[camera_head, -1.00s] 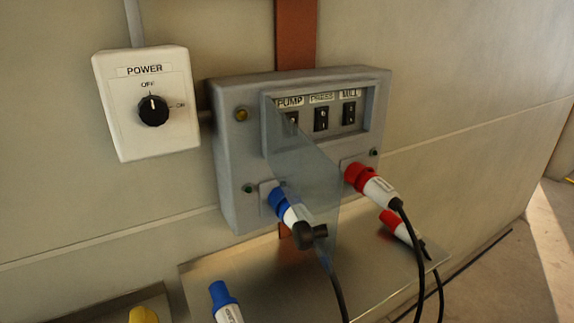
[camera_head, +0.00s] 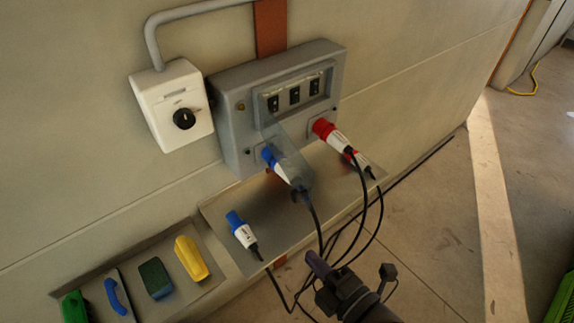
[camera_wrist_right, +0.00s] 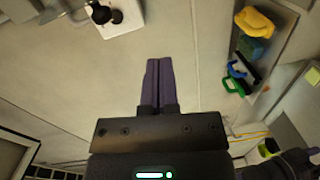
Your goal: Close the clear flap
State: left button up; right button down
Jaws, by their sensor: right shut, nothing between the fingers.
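The clear flap (camera_head: 291,156) is a see-through panel on the grey switch box (camera_head: 228,108). It stands open, sticking out from the left side of the switch recess towards me, and overlaps the blue plug (camera_head: 272,157) in the picture. My right gripper (camera_head: 316,263) comes in from the bottom in the head view, with its purple fingers shut and empty. It is below the box and apart from the flap. The wrist view shows the same fingers (camera_wrist_right: 159,80) pressed together in front of the pale wall. My left gripper is not in view.
A white power box (camera_head: 170,115) with a black knob is left of the switch box. A red plug (camera_head: 327,131) sits in its right socket. Black cables (camera_head: 365,205) hang near my gripper. A metal shelf (camera_head: 283,218) and a tray (camera_head: 203,295) of coloured items are below.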

notch_tip(320, 180, up, 6)
jog(key=s+a+n+y, duration=0.1)
jog(key=a+n+y, duration=0.1)
jog(key=p+x, duration=0.2)
jog(key=x, duration=0.8)
pick_arm(q)
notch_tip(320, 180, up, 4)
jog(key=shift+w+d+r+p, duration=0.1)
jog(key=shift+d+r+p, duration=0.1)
jog(key=shift+p, duration=0.25)
pick_arm(e)
jog(key=d, duration=0.1)
jog(key=w+d, duration=0.1)
jog(key=d, duration=0.2)
jog(key=shift+w+d+f, duration=0.2)
jog(key=shift+f, duration=0.05)
jog(key=shift+d, duration=0.1)
